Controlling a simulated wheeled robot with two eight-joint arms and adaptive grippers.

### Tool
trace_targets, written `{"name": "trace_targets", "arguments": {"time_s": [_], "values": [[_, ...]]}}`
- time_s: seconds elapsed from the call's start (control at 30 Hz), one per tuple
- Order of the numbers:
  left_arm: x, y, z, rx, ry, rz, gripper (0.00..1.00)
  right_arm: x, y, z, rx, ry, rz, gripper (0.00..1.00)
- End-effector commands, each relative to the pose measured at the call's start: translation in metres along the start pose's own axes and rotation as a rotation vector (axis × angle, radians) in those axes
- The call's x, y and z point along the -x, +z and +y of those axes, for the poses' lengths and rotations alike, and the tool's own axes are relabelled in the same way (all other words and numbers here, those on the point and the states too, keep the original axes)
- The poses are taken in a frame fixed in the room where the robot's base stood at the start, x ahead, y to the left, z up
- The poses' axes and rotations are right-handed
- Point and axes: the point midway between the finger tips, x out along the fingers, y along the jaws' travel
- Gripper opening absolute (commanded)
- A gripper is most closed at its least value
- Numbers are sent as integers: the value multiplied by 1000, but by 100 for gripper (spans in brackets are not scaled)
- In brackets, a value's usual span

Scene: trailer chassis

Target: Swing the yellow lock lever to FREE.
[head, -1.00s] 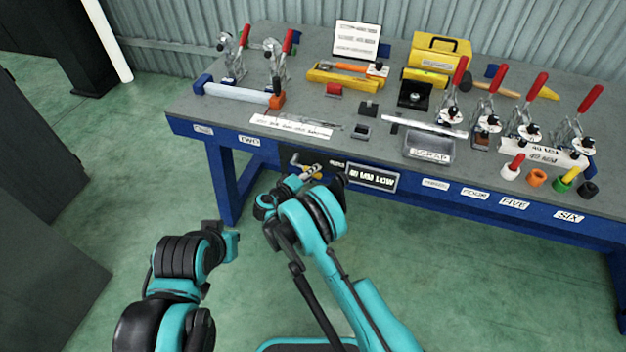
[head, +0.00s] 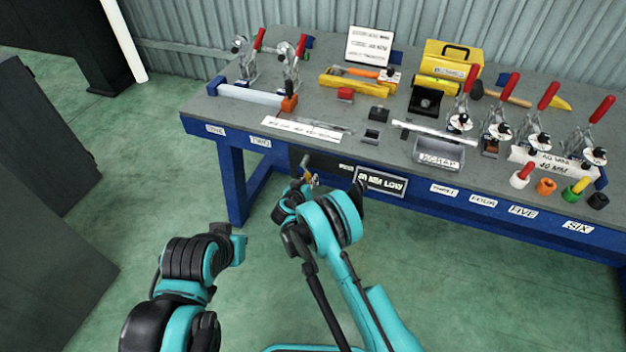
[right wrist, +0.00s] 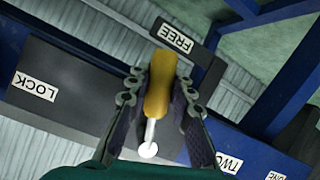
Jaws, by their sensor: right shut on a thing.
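The yellow lock lever (right wrist: 160,85) lies between the fingers of my right gripper (right wrist: 158,92), which is shut on it. Its yellow end points up the right wrist view toward the FREE label (right wrist: 174,38), very near it. A silver rod with a round pale end runs from it toward the camera. The LOCK label (right wrist: 35,87) is far to the left on the dark panel. In the head view my right gripper (head: 308,184) is at the bench's front, small and partly hidden by my arm. My left gripper (head: 238,238) is low, away from the bench; its fingers are unclear.
The blue-framed bench (head: 330,146) carries toggle clamps with red handles, a yellow toolbox (head: 447,62) and a scrap tray (head: 438,151). A sign (head: 381,181) hangs on its front, right of my right gripper. The green floor around my left arm is clear.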

Motion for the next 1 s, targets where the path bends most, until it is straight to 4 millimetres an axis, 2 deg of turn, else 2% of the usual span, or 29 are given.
{"name": "trace_targets", "arguments": {"time_s": [0.3,0.83,0.87,0.9,0.93,1.0], "values": [[0,0,0,0,0,0,0,-1,0,-9,-106,-44,17,0],[0,0,0,0,0,0,0,-1,-1,-11,-128,-54,21,0],[0,0,0,0,0,0,0,-1,-1,-11,-128,-54,21,27],[0,0,0,0,0,0,0,-1,-1,-11,-128,-54,21,37],[0,0,0,0,0,0,0,-1,-1,-11,-127,-54,21,44],[0,0,0,0,0,0,0,-1,-1,-11,-127,-54,21,44]]}}
